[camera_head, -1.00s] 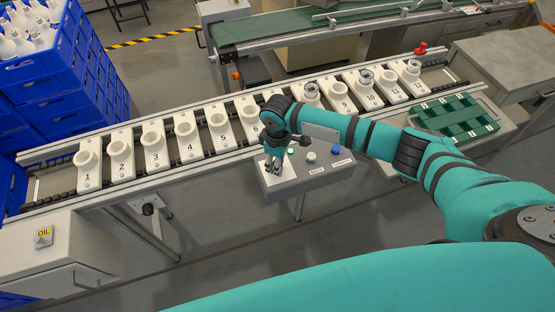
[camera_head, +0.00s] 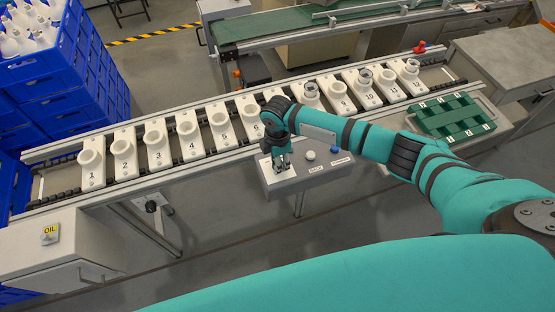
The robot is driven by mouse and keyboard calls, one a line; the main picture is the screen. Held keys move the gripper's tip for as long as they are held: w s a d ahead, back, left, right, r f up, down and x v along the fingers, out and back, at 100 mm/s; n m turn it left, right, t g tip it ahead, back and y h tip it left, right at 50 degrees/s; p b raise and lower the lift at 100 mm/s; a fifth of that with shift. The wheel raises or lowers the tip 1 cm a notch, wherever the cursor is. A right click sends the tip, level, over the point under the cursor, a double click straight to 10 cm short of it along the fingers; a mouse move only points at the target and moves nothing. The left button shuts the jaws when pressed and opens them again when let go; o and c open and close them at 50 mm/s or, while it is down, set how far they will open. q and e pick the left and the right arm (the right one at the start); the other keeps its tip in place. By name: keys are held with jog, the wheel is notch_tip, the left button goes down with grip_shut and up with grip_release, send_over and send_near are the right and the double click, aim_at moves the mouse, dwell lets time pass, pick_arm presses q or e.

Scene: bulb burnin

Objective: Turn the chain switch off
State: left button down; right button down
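The grey control box (camera_head: 312,173) stands at the near side of the conveyor (camera_head: 190,165). On its top are a white round knob (camera_head: 310,155), a blue button (camera_head: 335,149) and small white labels. My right gripper (camera_head: 283,166) points down over the left part of the box top, at or just above its surface. The gripper and wrist cover that part, so a chain switch there is hidden. Whether the fingers are open or shut, or touch anything, is too small to tell. My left gripper is not in view.
Numbered white carriers with round sockets (camera_head: 155,133) line the conveyor close behind the gripper; some at the right hold glass parts. A green tray (camera_head: 450,118) lies at the right. Blue crates (camera_head: 62,80) stand at the left. An OIL-labelled cabinet (camera_head: 50,255) is front left.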

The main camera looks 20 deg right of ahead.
jog(key=shift+n, duration=0.6)
jog(key=c, duration=1.1)
grip_release()
jog(key=shift+o, duration=0.8)
jog(key=shift+w, duration=0.15)
jog(key=shift+d, duration=0.1)
notch_tip(320, 180, up, 12)
